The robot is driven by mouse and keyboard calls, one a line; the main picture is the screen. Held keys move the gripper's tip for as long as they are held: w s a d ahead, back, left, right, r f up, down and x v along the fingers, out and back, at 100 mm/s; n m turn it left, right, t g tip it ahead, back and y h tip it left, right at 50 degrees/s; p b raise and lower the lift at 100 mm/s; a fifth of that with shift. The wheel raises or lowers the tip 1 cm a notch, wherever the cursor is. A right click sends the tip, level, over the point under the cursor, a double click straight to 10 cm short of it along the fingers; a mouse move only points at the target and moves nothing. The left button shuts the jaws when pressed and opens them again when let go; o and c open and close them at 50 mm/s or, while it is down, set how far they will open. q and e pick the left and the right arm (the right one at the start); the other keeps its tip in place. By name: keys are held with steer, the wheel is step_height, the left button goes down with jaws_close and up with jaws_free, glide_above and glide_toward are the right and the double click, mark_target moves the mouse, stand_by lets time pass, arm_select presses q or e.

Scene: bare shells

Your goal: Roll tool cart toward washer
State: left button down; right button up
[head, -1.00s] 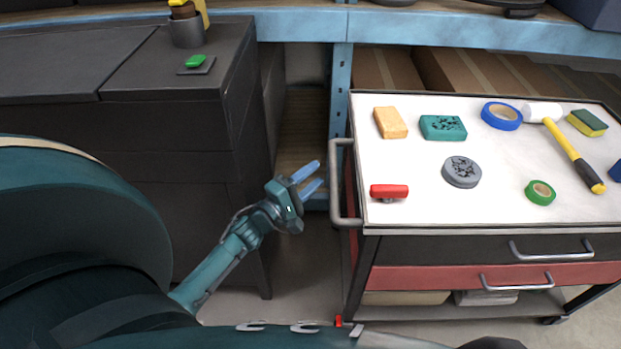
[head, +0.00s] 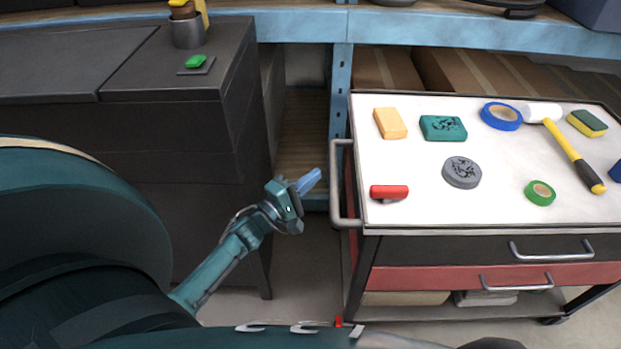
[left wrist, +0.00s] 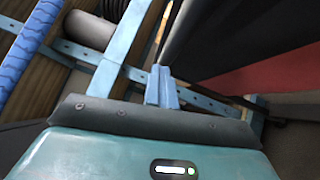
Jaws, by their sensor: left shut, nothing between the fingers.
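The tool cart (head: 480,212) stands at the right in the head view, with a white top, a dark drawer and a red drawer below it. Its grey side handle (head: 336,185) is a vertical bar on the cart's left end. My left gripper (head: 310,181) is shut and empty, a little left of the handle and apart from it. In the left wrist view the blue fingers (left wrist: 160,88) are together, with the cart's dark and red side (left wrist: 270,88) at the right. No washer can be made out for certain. My right gripper is not in view.
On the cart top lie a red-handled tool (head: 389,191), a grey disc (head: 461,172), tape rolls (head: 540,192) and a hammer (head: 572,152). A dark cabinet (head: 190,130) stands at the left. A blue-framed shelf (head: 341,95) runs behind. Narrow floor space separates cabinet and cart.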

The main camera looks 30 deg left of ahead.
arm_select(q)
steer(key=c, duration=2.1)
jaws_free()
steer(key=shift+c, duration=0.2)
steer(key=o, duration=0.8)
steer(key=shift+o, duration=0.2)
steer(key=shift+s, duration=0.15)
steer(key=p+v, duration=0.1)
steer(key=v, duration=1.2)
